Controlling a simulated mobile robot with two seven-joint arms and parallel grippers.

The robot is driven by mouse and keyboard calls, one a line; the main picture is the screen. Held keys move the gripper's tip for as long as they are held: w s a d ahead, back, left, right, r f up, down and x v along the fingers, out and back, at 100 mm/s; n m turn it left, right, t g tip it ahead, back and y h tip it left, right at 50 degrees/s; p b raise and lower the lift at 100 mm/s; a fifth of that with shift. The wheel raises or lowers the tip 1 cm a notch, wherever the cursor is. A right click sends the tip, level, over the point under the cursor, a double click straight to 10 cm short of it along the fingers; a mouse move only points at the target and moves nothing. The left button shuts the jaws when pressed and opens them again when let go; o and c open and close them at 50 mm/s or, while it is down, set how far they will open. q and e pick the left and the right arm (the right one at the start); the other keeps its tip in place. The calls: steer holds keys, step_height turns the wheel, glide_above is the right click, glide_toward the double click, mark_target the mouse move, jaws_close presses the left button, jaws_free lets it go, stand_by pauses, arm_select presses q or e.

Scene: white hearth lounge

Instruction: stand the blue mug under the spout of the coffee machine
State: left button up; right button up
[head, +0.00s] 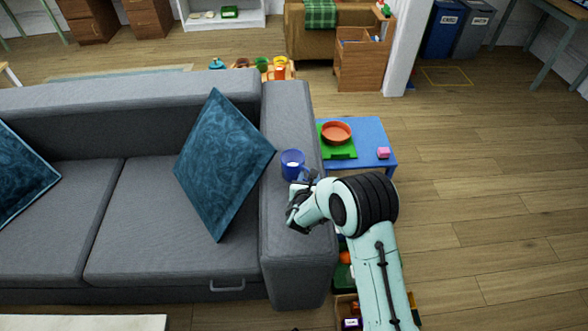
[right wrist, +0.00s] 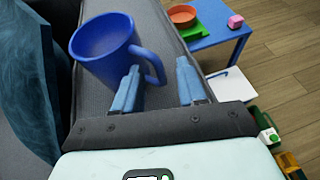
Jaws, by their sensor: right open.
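The blue mug (head: 290,160) stands upright on the grey sofa's armrest (head: 290,250). In the right wrist view the mug (right wrist: 100,45) is at the upper left, with its handle toward my fingers. My right gripper (head: 305,180) is at the mug's near right side. In the right wrist view my right gripper (right wrist: 158,68) is open, and the handle shows between its two fingers, with the left finger close to the mug's wall. I cannot tell whether they touch. My left gripper is not in view. No coffee machine or spout is in view.
A blue cushion (head: 222,165) leans on the sofa close left of the mug. Behind the armrest, a blue table (head: 372,133) holds an orange bowl (head: 337,130) on a green board and a pink block (head: 383,153). Wooden floor lies clear at right.

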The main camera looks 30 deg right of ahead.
jaws_close()
steer(key=shift+r, duration=0.1)
stand_by(1.3)
